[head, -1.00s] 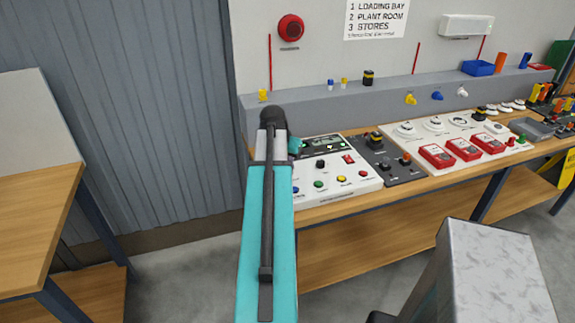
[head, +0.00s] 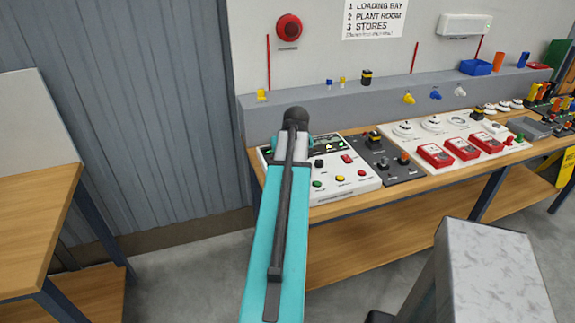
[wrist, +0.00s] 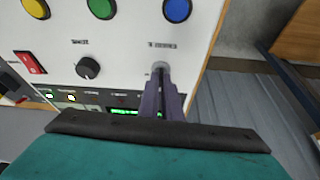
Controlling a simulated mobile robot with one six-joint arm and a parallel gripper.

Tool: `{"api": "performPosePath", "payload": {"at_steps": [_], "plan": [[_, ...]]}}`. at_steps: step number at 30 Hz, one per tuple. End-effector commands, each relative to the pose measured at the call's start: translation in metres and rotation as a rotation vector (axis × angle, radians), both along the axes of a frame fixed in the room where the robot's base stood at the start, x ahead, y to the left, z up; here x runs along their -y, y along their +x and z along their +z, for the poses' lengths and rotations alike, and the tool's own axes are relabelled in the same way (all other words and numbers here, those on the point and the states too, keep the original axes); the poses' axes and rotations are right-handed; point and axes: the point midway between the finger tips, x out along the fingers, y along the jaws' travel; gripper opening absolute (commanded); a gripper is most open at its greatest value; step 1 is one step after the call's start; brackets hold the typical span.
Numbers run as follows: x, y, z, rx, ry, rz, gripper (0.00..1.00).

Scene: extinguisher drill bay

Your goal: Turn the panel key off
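The panel key switch (wrist: 160,67) shows in the wrist view as a small round silver collar on the white control panel (wrist: 120,37). My gripper's dark fingers (wrist: 160,82) reach right to it and look close together. They cover most of the switch, so the key itself and its angle are hidden. I cannot tell whether the fingers grip the key. In the head view the white panel (head: 350,195) stands at the left end of the bench, and my arm covers the key and most of my gripper.
Beside the key are a black knob (wrist: 88,68), a red rocker switch (wrist: 30,63) and blue (wrist: 177,8) and green (wrist: 101,7) buttons. A grey panel (head: 385,158) and red call points (head: 436,155) lie to the right on the bench. A wooden table (head: 30,215) stands at left.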

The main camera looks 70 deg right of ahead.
Motion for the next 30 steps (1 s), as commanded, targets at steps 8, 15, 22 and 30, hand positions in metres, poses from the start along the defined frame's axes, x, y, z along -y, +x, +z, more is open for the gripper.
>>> {"api": "performPosePath", "payload": {"at_steps": [8,15,22,30], "plan": [[0.0012,-0.0033,-0.0006,-0.005,0.0,0.093,0.0],[0.001,-0.0031,-0.0005,-0.005,0.0,0.114,0.0],[0.001,-0.0031,-0.0005,-0.005,0.0,0.115,0.0],[0.0008,-0.002,-0.0003,-0.003,0.0,0.115,0.23]]}}
